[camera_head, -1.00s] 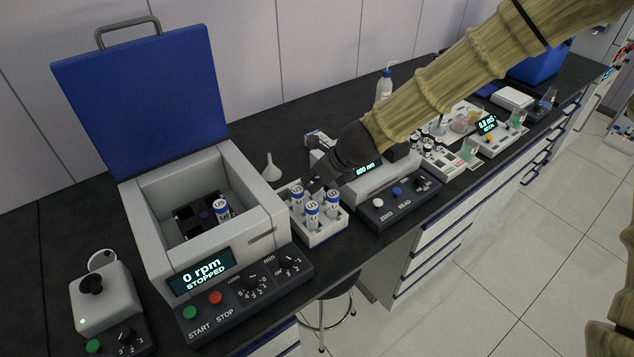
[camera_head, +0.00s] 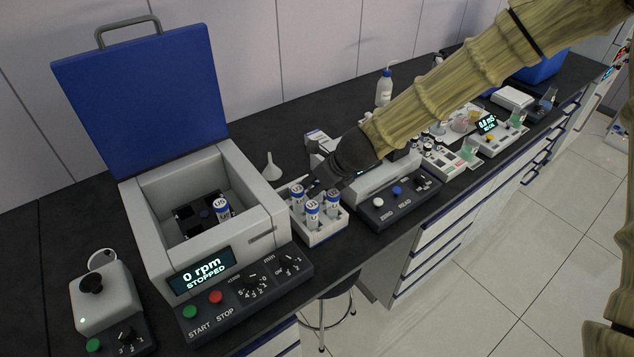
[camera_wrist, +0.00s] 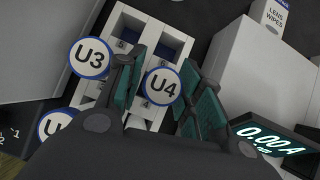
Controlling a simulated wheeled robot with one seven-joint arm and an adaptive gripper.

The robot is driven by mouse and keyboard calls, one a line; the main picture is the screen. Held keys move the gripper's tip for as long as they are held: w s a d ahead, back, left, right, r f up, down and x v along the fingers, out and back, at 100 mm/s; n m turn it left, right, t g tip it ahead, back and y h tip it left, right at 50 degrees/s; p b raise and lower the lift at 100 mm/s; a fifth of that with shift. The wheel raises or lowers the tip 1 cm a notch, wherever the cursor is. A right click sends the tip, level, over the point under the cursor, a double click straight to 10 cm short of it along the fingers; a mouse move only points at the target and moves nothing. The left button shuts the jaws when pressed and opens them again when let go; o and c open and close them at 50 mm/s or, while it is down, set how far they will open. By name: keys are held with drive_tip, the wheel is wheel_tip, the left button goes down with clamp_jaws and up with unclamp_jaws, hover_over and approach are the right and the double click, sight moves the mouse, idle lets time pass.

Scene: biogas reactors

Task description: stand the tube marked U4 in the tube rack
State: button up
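The tube marked U4 (camera_wrist: 162,85), with a white cap face and blue rim, appears upright in the white tube rack (camera_wrist: 183,42) beside the number 4. Its cap looks about level with the neighbouring U3 cap. In the wrist view my gripper (camera_wrist: 166,92) has its teal-padded fingers spread on either side of U4, with no clear grip on it. How deep U4 sits is hidden.
Tube U3 (camera_wrist: 88,58) stands close left of my gripper. The open centrifuge (camera_head: 265,192), holding tube U5 (camera_head: 222,208), stands left; the photometer (camera_wrist: 235,70) stands close right.

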drive_tip(key=shift+s+d+r, duration=0.15)
drive_tip(key=shift+d+r, duration=0.1)
drive_tip(key=shift+r, duration=0.35)
drive_tip(key=shift+v, duration=5.45)
drive_tip(key=shift+s, duration=0.1)
